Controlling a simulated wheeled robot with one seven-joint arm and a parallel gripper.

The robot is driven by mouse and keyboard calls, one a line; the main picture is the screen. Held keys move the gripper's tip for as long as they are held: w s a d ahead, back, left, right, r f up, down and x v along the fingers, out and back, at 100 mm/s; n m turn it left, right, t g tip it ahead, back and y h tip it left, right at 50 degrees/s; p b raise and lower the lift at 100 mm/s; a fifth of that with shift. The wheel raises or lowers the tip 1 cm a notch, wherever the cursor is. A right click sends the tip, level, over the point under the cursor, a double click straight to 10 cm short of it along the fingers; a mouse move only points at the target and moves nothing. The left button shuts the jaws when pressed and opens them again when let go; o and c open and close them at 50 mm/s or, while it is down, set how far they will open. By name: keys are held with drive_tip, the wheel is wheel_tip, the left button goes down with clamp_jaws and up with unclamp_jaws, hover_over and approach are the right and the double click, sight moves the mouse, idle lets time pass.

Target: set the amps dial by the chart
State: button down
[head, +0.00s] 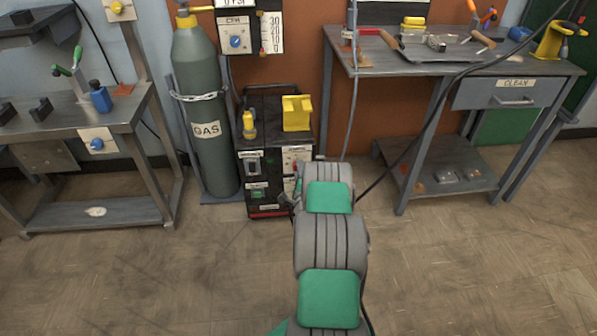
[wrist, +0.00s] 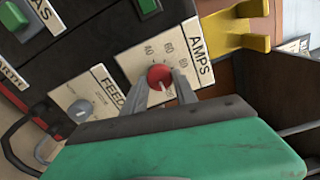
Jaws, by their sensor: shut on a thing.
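The amps dial is a red knob (wrist: 160,76) on a cream plate marked AMPS (wrist: 197,48) in the wrist view. Several numbers ring the knob, small and tilted; I cannot read its setting surely. My gripper (wrist: 164,84) has its two grey fingers around the knob, one on each side. The dial is on the front of the dark welding machine (head: 257,198) in the head view, where my arm hides most of my gripper. I cannot make out a chart in either view.
A grey FEED knob (wrist: 80,111) sits beside the AMPS plate. A yellow bracket (head: 297,113) stands on the machine. The gas cylinder (head: 207,100) is at its left, a workbench (head: 440,62) at its right. A dark cable hangs right of my arm. Floor in front is clear.

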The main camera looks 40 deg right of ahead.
drive_tip(key=shift+w+r, duration=0.15)
drive_tip(key=c, duration=1.1)
unclamp_jaws()
drive_tip(key=shift+a, duration=0.1)
drive_tip(key=shift+c, duration=0.2)
drive_tip(key=shift+o, duration=0.9)
drive_tip(key=v, duration=0.8)
drive_tip(key=shift+p, duration=0.35)
